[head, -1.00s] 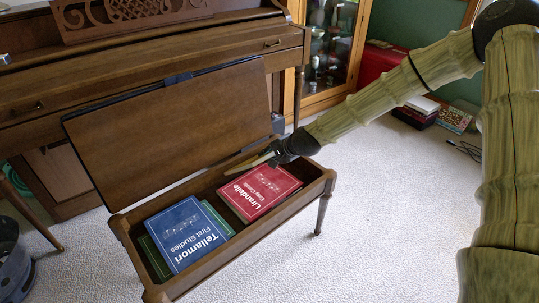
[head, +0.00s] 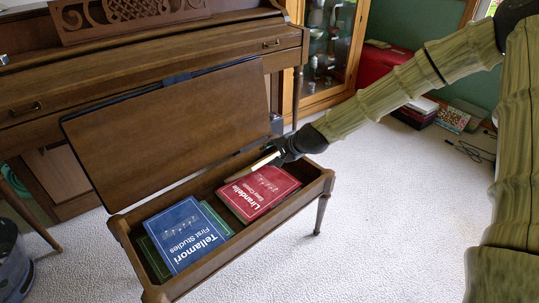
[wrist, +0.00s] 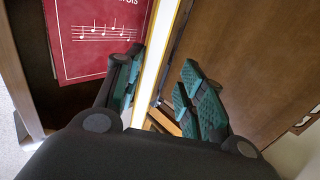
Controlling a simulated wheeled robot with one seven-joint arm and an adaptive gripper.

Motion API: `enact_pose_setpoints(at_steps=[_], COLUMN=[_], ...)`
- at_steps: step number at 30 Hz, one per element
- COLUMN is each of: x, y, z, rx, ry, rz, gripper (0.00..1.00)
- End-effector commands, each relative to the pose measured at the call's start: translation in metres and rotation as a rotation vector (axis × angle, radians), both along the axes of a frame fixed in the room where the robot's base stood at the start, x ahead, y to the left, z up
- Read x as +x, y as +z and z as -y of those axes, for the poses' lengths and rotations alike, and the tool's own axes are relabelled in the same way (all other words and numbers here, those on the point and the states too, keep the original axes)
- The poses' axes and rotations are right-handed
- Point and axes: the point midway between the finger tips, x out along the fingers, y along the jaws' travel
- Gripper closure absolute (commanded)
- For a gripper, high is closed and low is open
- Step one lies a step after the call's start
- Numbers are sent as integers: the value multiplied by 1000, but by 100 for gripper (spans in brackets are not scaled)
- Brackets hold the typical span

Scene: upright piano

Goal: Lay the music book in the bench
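A thin book (wrist: 161,50) shows edge-on as a pale strip with a yellow border between the fingers of my gripper (wrist: 160,72) in the wrist view. The left finger is against or very near it; a gap shows at the right finger. My gripper (head: 277,153) is at the far right part of the open bench (head: 250,237), and the thin book (head: 263,162) stands on edge there, pointing left along the back wall. Its cover and lower edge are hidden. A red book (head: 262,190) and a blue book (head: 187,236) lie in the bench.
The bench lid (head: 170,130) is raised, leaning back towards the piano (head: 150,70). Green books (head: 153,258) lie partly under the blue book. A glass cabinet (head: 327,60) stands behind. The carpet (head: 390,220) right of the bench is clear.

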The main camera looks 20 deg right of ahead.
Motion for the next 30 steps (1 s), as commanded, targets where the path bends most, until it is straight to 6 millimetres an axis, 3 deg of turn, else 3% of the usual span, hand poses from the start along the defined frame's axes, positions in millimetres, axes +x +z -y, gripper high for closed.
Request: enact_pose_setpoints(at_steps=[16, 30], x=[-41, -56], y=[44, 57], z=[20, 26], rx=[0, 1], ry=[-1, -1], rz=[2, -1], gripper=[61, 61])
